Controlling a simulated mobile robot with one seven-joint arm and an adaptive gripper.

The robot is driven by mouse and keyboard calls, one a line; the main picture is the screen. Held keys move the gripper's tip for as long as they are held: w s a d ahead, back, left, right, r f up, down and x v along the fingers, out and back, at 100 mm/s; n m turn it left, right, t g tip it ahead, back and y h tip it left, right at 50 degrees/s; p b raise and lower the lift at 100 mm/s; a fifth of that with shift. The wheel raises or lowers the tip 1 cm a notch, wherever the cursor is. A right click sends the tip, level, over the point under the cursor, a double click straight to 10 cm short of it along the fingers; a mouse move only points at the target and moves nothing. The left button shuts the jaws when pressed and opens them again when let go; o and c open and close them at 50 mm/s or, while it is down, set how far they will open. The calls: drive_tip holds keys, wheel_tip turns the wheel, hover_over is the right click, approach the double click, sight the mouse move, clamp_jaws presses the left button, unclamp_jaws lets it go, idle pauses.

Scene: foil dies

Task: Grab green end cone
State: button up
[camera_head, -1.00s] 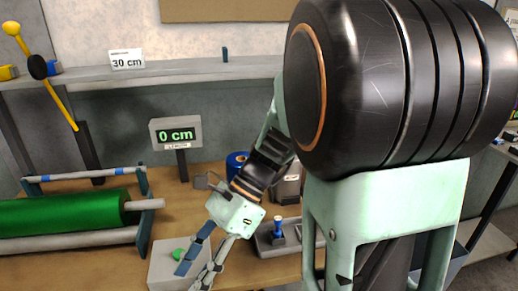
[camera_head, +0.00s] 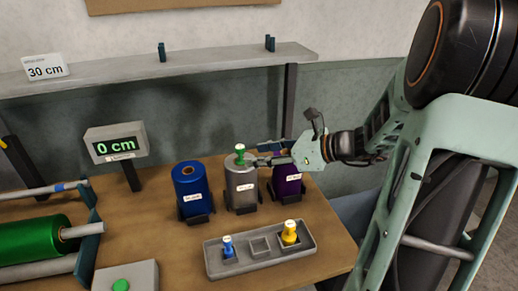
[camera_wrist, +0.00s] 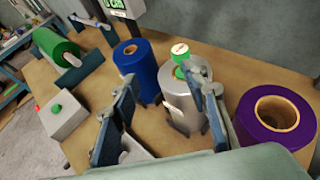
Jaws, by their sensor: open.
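The green end cone (camera_head: 240,154) stands upright on top of the silver foil roll (camera_head: 242,188), seemingly in its core. In the wrist view the green cone (camera_wrist: 181,66) has a pale round top and shows between the finger lines, nearer the right finger. My gripper (camera_head: 260,155) is open and empty, reaching in from the right with its fingertips just right of the cone. In the wrist view my gripper's two fingers (camera_wrist: 163,84) are spread wide over the silver roll. I cannot tell whether a finger touches the cone.
A blue roll (camera_head: 189,190) stands left of the silver roll and a purple roll (camera_head: 288,186) right of it. A grey tray (camera_head: 213,261) in front holds a blue cone (camera_head: 228,247) and a yellow cone (camera_head: 290,232); its middle slot is empty. A shelf runs behind.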

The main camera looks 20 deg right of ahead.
sight(244, 150)
drive_tip(key=shift+m+t, duration=0.4)
drive_tip(key=shift+t, duration=0.1)
drive_tip(key=w, duration=0.2)
drive_tip(key=w+f, duration=0.1)
drive_tip(key=w, duration=0.1)
drive_tip(key=shift+w+f, duration=0.15)
drive_tip(key=shift+w, duration=0.1)
drive_tip(key=shift+x, duration=2.9)
drive_tip(key=shift+f, duration=0.1)
clamp_jaws()
